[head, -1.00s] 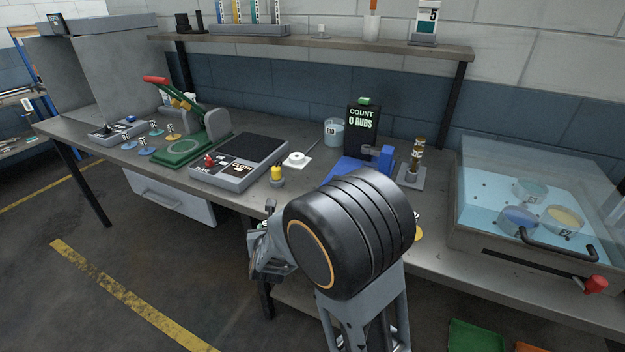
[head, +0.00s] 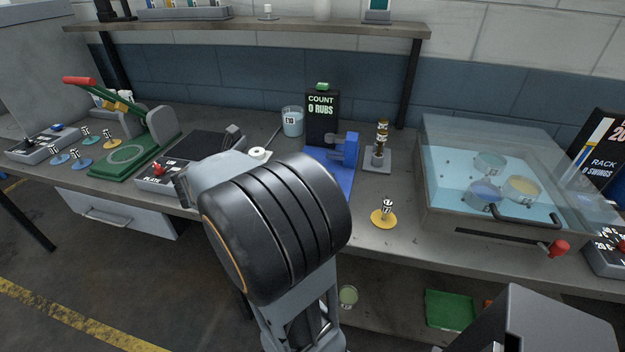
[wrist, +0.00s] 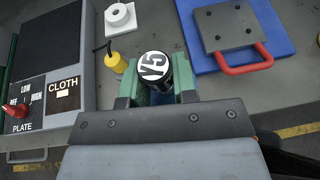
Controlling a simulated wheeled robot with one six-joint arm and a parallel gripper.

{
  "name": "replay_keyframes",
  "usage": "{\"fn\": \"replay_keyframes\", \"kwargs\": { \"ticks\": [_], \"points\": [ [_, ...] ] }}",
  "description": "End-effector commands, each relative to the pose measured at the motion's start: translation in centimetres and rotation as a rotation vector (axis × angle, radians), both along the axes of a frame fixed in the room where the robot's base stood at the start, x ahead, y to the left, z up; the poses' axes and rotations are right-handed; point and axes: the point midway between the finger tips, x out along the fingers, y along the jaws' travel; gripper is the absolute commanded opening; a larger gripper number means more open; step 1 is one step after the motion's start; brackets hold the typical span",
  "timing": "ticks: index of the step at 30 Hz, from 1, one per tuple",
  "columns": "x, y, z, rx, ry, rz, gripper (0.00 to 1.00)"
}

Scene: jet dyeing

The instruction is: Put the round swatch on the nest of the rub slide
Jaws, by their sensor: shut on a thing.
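My gripper (wrist: 158,88) is shut on a black, round-topped knob with a white label reading what looks like V5, which I take to be the round swatch's handle (wrist: 152,66). Its green fingertips lie on either side of the knob, and any disc below is hidden. The rub slide (head: 333,165) is blue, beside the black COUNT 0 RUBS display. In the wrist view its blue base (wrist: 282,52) bears a grey plate with a red handle, up and right of my gripper. I cannot make out the nest.
The hot plate (wrist: 60,45) is further left. A yellow swatch (head: 383,217) lies right of the rub slide, before a glass-lidded bath (head: 432,190).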

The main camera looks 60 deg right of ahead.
Motion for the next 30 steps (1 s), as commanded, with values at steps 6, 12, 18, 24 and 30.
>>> {"fn": "replay_keyframes", "kwargs": {
  "ticks": [6,12,18,24,30],
  "points": [
    [-9.7,-5.6,3.2,0.001,-0.002,-0.45,0.0],
    [-15.8,-6.8,4.4,0.0,0.0,-0.708,0.0],
    [-17.8,-7.4,4.5,0.001,0.003,-0.816,0.0],
    [-15.5,-10.6,2.8,0.001,0.008,-0.829,0.0],
    [-12.5,-14.3,0.3,0.001,0.007,-0.828,0.0]
  ]
}}
